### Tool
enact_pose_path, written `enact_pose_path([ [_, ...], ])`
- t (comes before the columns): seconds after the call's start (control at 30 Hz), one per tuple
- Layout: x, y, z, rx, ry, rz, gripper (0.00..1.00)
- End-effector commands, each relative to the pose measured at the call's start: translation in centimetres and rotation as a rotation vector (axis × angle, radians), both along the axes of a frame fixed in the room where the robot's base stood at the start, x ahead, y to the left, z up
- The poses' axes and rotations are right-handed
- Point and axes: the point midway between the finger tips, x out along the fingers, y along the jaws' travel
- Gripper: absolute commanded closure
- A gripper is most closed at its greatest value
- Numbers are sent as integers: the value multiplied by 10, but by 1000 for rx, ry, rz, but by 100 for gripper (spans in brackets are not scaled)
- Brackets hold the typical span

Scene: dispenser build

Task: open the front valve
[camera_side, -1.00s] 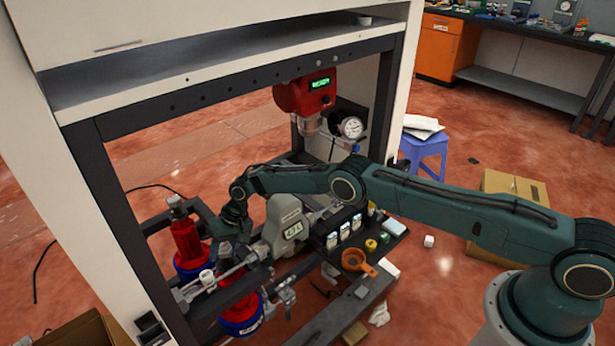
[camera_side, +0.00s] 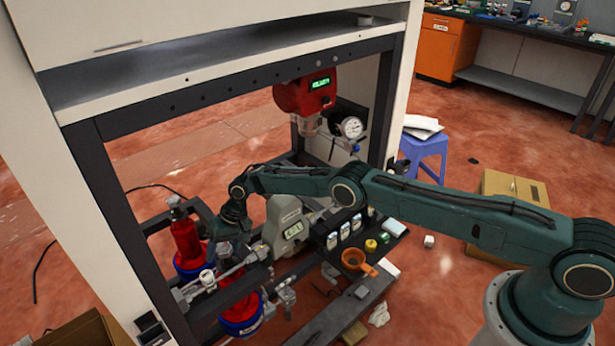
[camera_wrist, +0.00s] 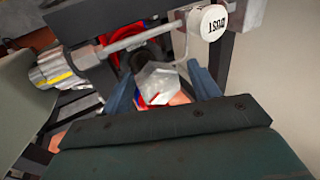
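A pale grey, faceted valve knob (camera_wrist: 162,84) with a small red mark lies ahead of my gripper in the wrist view. My gripper (camera_wrist: 158,78) has its two blue fingers apart, one on each side of the knob. I cannot tell whether either finger touches it. In the side view my gripper (camera_side: 228,238) points down among the metal pipes and fittings above the front red cylinder (camera_side: 240,305). The knob and fingertips are hard to make out there, partly hidden by the gripper body.
A metal pipe (camera_wrist: 140,40) and a white round cap (camera_wrist: 208,22) with dark marking sit close beyond the knob. A second red cylinder (camera_side: 187,240) stands behind. A grey instrument (camera_side: 287,225) is right of my gripper. Dark frame posts (camera_side: 115,215) enclose the area.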

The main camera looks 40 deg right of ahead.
Motion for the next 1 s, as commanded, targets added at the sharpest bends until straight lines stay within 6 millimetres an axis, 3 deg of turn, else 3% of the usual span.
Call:
enact_pose_path([
  [0.27, 0, -1, 4, -1, 1, -2, 39],
  [1.0, 1, 0, 47, 2, -4, 1, 39],
])
